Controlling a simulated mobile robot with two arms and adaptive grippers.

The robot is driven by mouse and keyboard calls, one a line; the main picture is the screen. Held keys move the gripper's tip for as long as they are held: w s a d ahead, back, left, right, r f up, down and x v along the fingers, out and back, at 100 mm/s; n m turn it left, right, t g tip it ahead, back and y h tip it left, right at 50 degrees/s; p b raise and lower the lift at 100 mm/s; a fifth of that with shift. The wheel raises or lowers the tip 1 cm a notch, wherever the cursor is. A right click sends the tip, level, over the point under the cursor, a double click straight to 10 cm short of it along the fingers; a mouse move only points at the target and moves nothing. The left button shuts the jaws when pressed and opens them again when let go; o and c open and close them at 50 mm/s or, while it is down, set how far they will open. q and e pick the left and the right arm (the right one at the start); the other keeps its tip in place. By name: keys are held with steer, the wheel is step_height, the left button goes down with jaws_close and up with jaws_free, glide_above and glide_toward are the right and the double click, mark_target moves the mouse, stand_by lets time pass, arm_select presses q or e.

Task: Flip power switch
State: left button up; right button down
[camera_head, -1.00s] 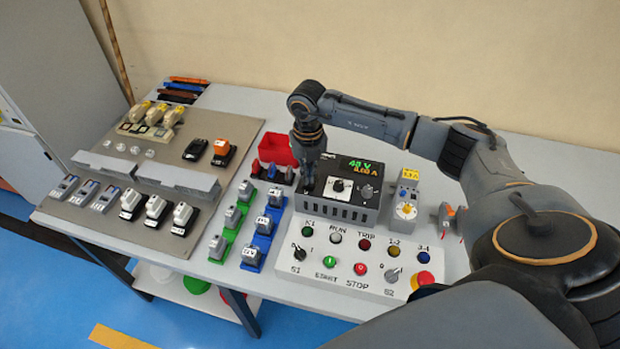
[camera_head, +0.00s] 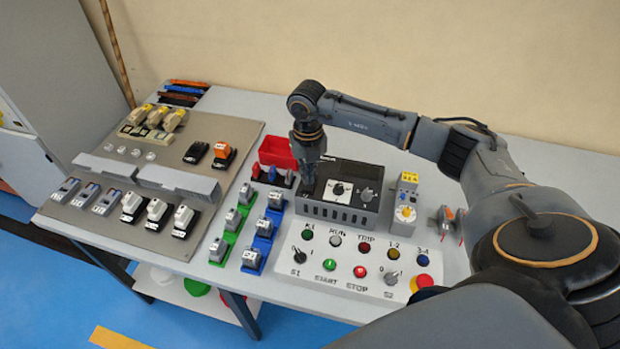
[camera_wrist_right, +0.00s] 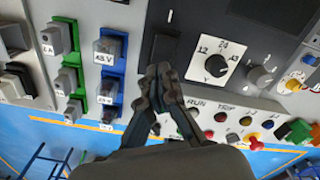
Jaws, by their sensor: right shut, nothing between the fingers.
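The power supply (camera_head: 338,212) is a dark box on the table with a white dial plate, a knob and a display that is dark. In the right wrist view its dial (camera_wrist_right: 215,66) reads 12, 24 and 48 around it. A black rocker-like switch (camera_wrist_right: 160,48) sits left of the dial, partly hidden by my fingers. My right gripper (camera_head: 308,180) is shut and empty, pointing down at the left part of the supply. Its fingertips (camera_wrist_right: 160,74) are at the switch's lower end; whether they touch it I cannot tell. My left gripper is not in view.
A white control panel (camera_head: 345,278) with several buttons and knobs stands in front of the supply. Green and blue racks (camera_head: 262,243) of modules and a red bin (camera_head: 276,152) lie left. A small timer-like device (camera_head: 406,200) stands right. Bare table lies behind.

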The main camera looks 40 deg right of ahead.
mark_target(309, 187)
step_height(309, 187, up, 5)
steer(key=p, duration=0.3)
steer(key=shift+r, duration=0.1)
steer(key=shift+s, duration=0.1)
stand_by(0.5)
